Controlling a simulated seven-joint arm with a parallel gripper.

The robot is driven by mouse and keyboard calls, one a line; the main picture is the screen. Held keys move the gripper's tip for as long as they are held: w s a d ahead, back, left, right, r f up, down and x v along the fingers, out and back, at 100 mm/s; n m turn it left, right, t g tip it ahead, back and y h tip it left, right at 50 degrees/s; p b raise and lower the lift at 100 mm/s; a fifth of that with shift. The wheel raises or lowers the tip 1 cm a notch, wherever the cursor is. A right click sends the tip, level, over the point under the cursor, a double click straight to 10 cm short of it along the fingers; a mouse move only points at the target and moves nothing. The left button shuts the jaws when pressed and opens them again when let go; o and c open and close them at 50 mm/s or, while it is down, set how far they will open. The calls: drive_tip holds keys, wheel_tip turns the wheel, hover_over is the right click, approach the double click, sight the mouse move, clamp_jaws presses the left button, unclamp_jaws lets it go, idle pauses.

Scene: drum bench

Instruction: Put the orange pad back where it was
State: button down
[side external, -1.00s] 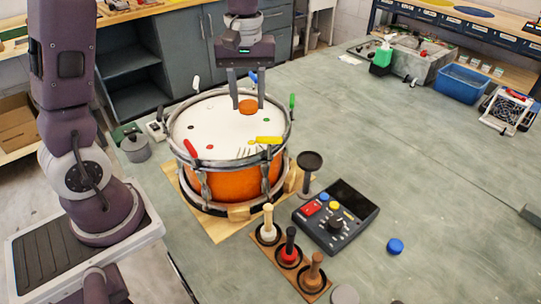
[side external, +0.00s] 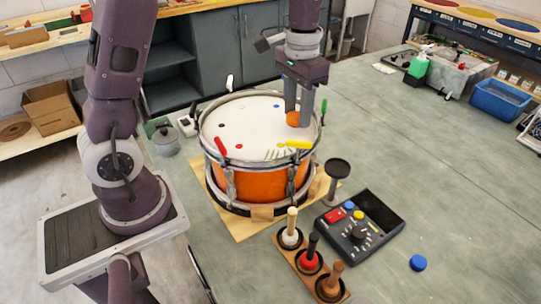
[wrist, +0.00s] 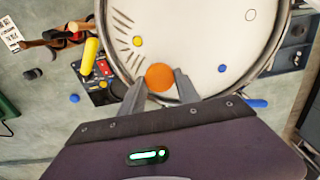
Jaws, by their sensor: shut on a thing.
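The orange pad (side external: 293,119) is a small round disc over the right part of the white drum head (side external: 255,125). My gripper (side external: 298,122) points down and is shut on the pad. In the wrist view the pad (wrist: 159,77) sits between the two fingertips. I cannot tell whether the pad touches the head or hangs just above it. The head carries small coloured dots, including a blue dot (wrist: 222,68) and a yellow dot (wrist: 137,42). An empty circle outline (wrist: 251,15) also shows on the head in the wrist view.
Yellow (side external: 298,144), red (side external: 221,145) and green (side external: 323,106) pieces stand at the drum's metal rim. A black control box (side external: 360,225), a rack of stampers (side external: 310,265) and a blue knob (side external: 418,263) lie to the front right. The table at right is mostly clear.

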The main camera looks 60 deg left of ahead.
wheel_tip(320, 180, up, 5)
drive_tip(key=shift+r, duration=0.1)
drive_tip(key=w+d+m, duration=0.2)
drive_tip(key=d, duration=0.5)
drive_tip(key=w+d+m, duration=0.1)
drive_tip(key=w+d, duration=0.2)
drive_tip(key=d, duration=0.4)
drive_tip(key=m, duration=0.4)
hover_over(392, 288)
wheel_tip(392, 288, down, 24)
drive_tip(key=shift+f, duration=0.15)
drive_tip(key=c, duration=0.9)
unclamp_jaws()
drive_tip(key=shift+f, duration=0.1)
